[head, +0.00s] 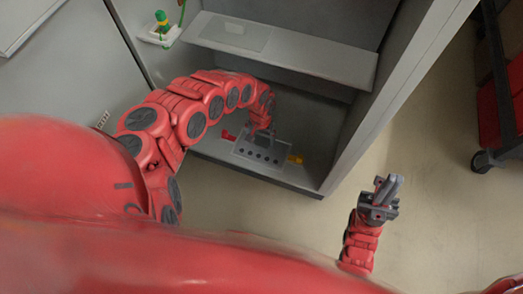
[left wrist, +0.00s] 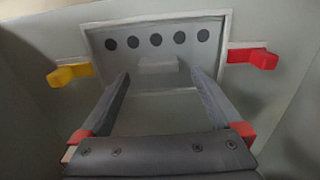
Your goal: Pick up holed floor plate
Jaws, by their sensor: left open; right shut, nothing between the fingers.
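The holed floor plate (head: 259,156) is a grey plate with a row of several dark round holes, low inside the cabinet. It also shows in the left wrist view (left wrist: 157,26), with a small block (left wrist: 158,65) at its middle. My left gripper (head: 264,133) reaches into the cabinet and is at the plate. In the left wrist view its two fingers (left wrist: 165,80) are spread apart, one on each side of the small block. I cannot tell whether they touch the plate. My right gripper (head: 387,187) is shut and empty, outside the cabinet over the floor.
A red piece (head: 228,135) and a yellow piece (head: 295,159) stick out at the plate's two sides. A grey shelf (head: 310,57) spans the cabinet above my left gripper. The cabinet's side wall (head: 390,90) stands at the right. A wheeled red cart (head: 497,100) is further right.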

